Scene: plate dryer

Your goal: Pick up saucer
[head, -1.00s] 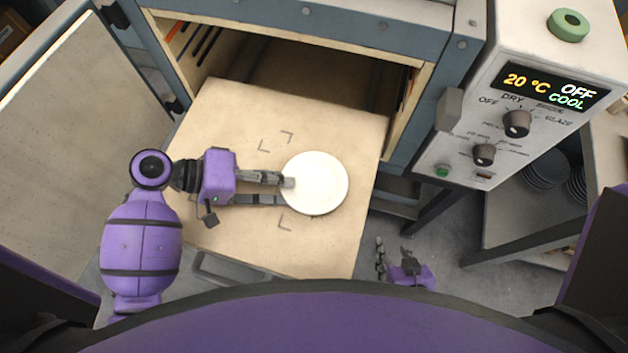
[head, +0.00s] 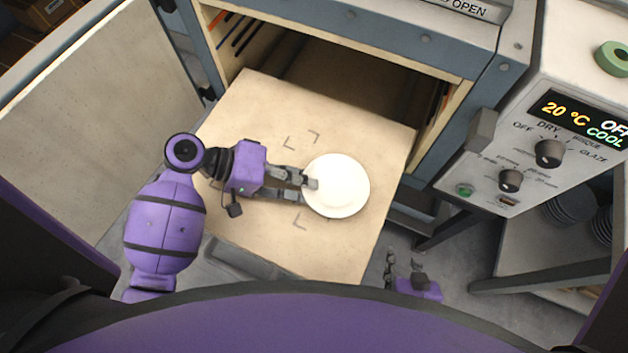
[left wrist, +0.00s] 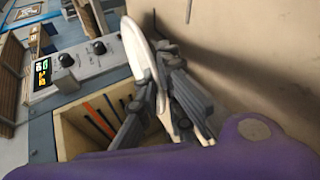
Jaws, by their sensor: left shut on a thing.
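The white round saucer (head: 340,188) is over the pulled-out beige shelf (head: 270,100) in the head view. My left gripper (head: 309,190) is shut on the saucer's left rim. In the left wrist view the saucer (left wrist: 140,55) shows edge-on between the fingers (left wrist: 165,90). I cannot tell how far the saucer is above the shelf. My right gripper (head: 403,272) is low at the bottom, right of the shelf, apart from the saucer; its fingers point up the picture and seem spread and empty.
The grey-blue dryer cabinet (head: 440,45) stands open behind the shelf, with its door (head: 95,100) swung left. The control panel (head: 545,130) is at right, reading 20 °C. Dark stacked plates (head: 575,205) sit on a rack at the right. Corner marks show on the shelf.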

